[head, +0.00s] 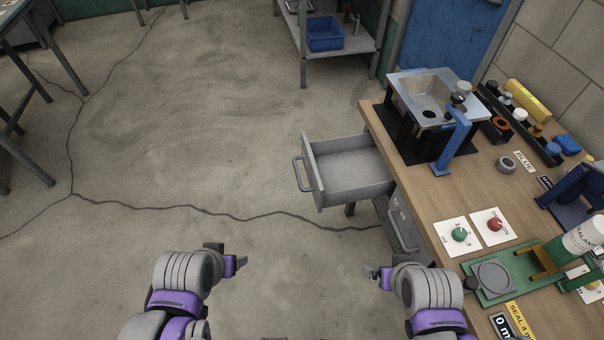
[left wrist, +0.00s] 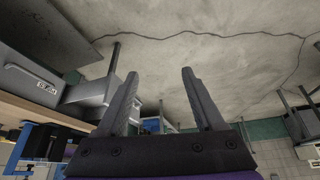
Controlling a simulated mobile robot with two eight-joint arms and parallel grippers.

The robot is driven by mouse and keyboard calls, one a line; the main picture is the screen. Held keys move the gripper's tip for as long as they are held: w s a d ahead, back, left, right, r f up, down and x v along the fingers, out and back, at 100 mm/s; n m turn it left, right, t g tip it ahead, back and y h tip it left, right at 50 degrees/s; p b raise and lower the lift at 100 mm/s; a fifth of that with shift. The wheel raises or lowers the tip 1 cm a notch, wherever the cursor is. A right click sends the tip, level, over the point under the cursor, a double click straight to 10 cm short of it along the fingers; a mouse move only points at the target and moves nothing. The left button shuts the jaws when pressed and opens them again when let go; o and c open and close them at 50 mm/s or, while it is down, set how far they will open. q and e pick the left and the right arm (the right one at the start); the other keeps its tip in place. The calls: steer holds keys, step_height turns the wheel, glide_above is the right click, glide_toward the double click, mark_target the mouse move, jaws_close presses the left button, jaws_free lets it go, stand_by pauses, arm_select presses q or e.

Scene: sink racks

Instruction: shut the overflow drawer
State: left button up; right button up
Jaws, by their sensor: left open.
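The grey drawer (head: 350,165) is pulled well out from under the wooden workbench. It looks empty, and its bar handle (head: 301,174) faces left. A second grey drawer front (head: 402,228) with a label sits lower, under the bench. My left gripper (head: 241,262) is over the floor, below and left of the open drawer, not touching it. In the left wrist view its two fingers (left wrist: 158,73) are apart with nothing between them. My right gripper (head: 372,273) is below the open drawer in the picture, clear of it; its finger gap cannot be made out.
The workbench (head: 420,190) carries a metal sink (head: 425,97), a blue bracket (head: 452,143), green and red knobs on white cards, and a green fixture (head: 505,275). A shelf with a blue bin (head: 324,35) stands behind. The floor left of the drawer is clear except for cracks.

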arm_select(q)
steer(key=shift+n+h, duration=0.5)
steer(key=shift+h, duration=0.3)
steer(key=w, duration=0.4)
steer(key=w+d, duration=0.1)
steer(key=w, duration=0.3)
steer(key=w+d+b, duration=0.1)
steer(key=w, duration=0.3)
steer(key=shift+w+d+r, duration=0.1)
steer(key=shift+w+r, duration=0.2)
steer(key=c, duration=0.9)
steer(key=shift+h, duration=0.4)
steer(key=w, duration=0.2)
steer(key=w+f, duration=0.1)
steer(key=w, duration=0.1)
steer(key=w+d+f, duration=0.1)
steer(key=w, duration=0.2)
steer(key=shift+b, duration=0.35)
jaws_close()
steer(key=w+d+f, duration=0.4)
steer(key=w+f, duration=0.3)
steer(key=w+d+f+n+h, duration=0.1)
steer(key=w+d+f, duration=0.3)
steer(key=w+f, duration=0.3)
steer(key=shift+w+f+b, duration=0.15)
steer(key=shift+w+b, duration=0.25)
